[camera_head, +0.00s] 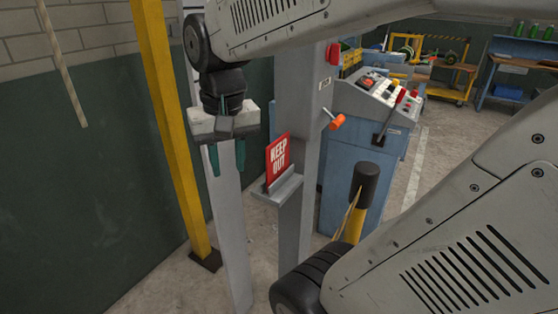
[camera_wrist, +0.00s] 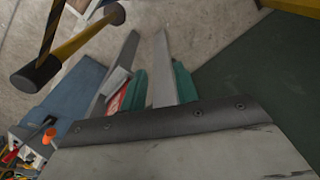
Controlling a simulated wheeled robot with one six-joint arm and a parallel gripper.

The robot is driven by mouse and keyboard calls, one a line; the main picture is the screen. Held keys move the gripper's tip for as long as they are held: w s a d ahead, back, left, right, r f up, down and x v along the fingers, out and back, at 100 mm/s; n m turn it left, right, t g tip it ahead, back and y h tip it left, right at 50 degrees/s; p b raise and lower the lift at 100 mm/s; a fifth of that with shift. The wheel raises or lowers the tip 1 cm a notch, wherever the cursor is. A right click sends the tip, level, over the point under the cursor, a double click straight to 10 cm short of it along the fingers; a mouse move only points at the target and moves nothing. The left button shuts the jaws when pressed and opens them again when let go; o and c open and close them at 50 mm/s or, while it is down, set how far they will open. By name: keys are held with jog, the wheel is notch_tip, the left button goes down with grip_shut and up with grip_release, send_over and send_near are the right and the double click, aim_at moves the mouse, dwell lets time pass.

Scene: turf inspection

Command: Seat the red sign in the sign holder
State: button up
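The red sign (camera_head: 279,156), lettered KEEP OUT, stands nearly upright in the sign holder (camera_head: 287,190), a small grey ledge on a grey post. Its lower edge is behind the ledge's raised lip, so I cannot tell how deep it sits. My gripper (camera_head: 228,170) points down to the left of the sign, apart from it. Its two teal fingers are spread with nothing held between them. In the wrist view, a strip of the red sign (camera_wrist: 114,107) shows beside the left finger, mostly hidden. My open fingers (camera_wrist: 159,68) show there too.
A pale grey post (camera_head: 230,240) stands below and behind my gripper, and a yellow column (camera_head: 168,110) to its left. An orange knob (camera_head: 336,122) sticks out right of the holder's post.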

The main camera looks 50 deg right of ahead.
jog(key=w+d+m, duration=0.4)
jog(key=d+m, duration=0.1)
jog(key=d, duration=0.5)
jog(key=m, duration=0.6)
send_over(278, 149)
notch_tip(278, 149, down, 2)
jog(key=f, duration=0.1)
jog(key=shift+g, duration=0.4)
jog(key=f, duration=0.6)
jog(key=shift+w+d+f, duration=0.2)
jog(key=shift+d, duration=0.05)
jog(key=shift+f, duration=0.5)
grip_shut()
